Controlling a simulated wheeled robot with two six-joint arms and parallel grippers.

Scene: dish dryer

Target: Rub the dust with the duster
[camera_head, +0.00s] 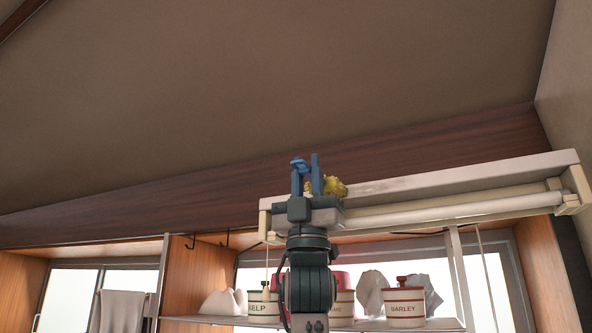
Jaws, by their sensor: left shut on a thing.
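My left gripper (306,172) points upward in front of the long pale lamp fixture (465,183). It is shut on the duster (336,187), whose yellow fluffy head sticks out to the right of the fingers. The duster's head shows against the left part of the fixture's upper face; I cannot tell whether it touches. A faint greyish patch, perhaps the dust (372,188), shows on that face just right of the duster. My gripper and wrist hide part of the fixture's left end. My right gripper is not in view.
A dark wood beam (180,202) runs behind the fixture under the sloping ceiling. Below, a shelf (440,324) holds labelled pots, including a barley pot (405,308), and white lumpy things. A towel (121,311) hangs at lower left. Thin cords hang below the fixture.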

